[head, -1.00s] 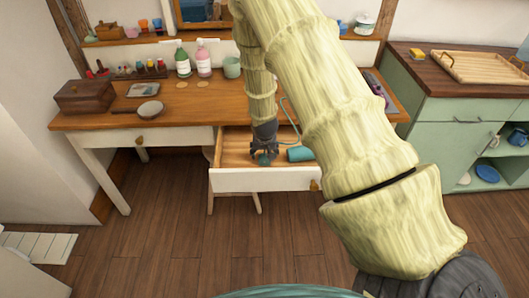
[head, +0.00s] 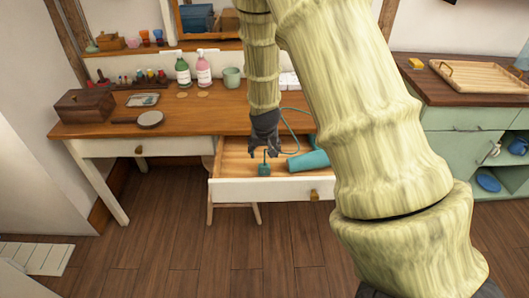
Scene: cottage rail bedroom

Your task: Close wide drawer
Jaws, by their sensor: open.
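The wide drawer (head: 240,190) under the wooden desk is pulled open, with its white front facing me and a brass knob (head: 314,194) on the right part of that front. A teal cylinder-like item (head: 308,160) with a thin teal cord and a small teal block (head: 264,169) lie inside it. My gripper (head: 266,152) is open and points down over the drawer's inside, just above the small teal block. I cannot tell whether the fingertips touch the block. My arm hides part of the drawer's right side and the desk above.
The desk top (head: 195,117) holds a wooden box (head: 86,106), a hand mirror (head: 150,119), bottles and a mug (head: 232,77). Another drawer (head: 140,147) at the left is shut. A green cabinet (head: 470,130) stands at the right. The floor in front is clear.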

